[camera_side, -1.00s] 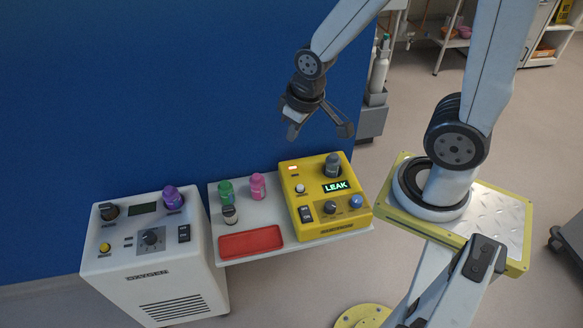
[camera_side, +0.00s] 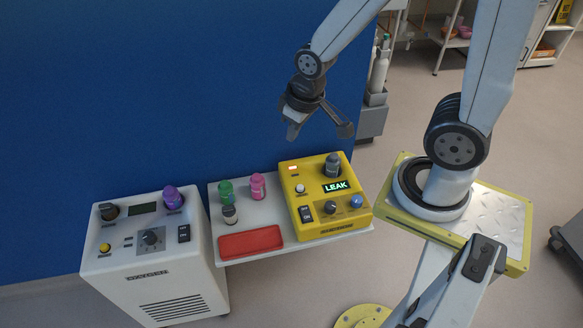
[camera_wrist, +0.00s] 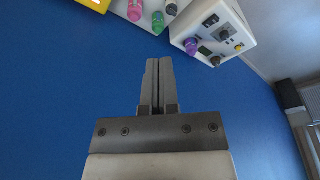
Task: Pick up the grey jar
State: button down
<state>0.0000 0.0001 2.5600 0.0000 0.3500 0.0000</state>
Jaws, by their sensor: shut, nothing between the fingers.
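In the wrist view my gripper's two fingers (camera_wrist: 159,62) lie side by side, closed and empty.
Green (camera_side: 226,190) and pink (camera_side: 257,186) jars and a small dark, pale-topped one (camera_side: 230,214) stand on the tray table beside a red tray (camera_side: 251,242). A white machine (camera_side: 155,285) with a purple jar (camera_side: 172,197) is left. A blue wall (camera_side: 130,90) stands behind.

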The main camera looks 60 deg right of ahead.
jog(key=shift+c, duration=1)
grip_release()
jog(key=n+g+h, duration=0.7)
jog(key=n+h, duration=0.2)
jog(key=n, duration=0.1)
send_near(333, 156)
jog(key=s+a+r, duration=0.4)
jog(key=r, duration=0.5)
jog(key=d+f+n+t+h, duration=0.1)
jog(key=d+f+n, duration=0.1)
jog(key=f, duration=0.2)
jog(key=d+f+n+t+h, duration=0.2)
jog(key=f+n, duration=0.1)
jog(key=f, duration=0.2)
jog(key=d+f+n+t+h, duration=0.1)
jog(key=f+n, duration=0.2)
jog(key=f, duration=0.1)
jog(key=shift+w+d+f, duration=0.15)
jog(key=shift+w+d, duration=0.1)
jog(key=shift+d, duration=0.15)
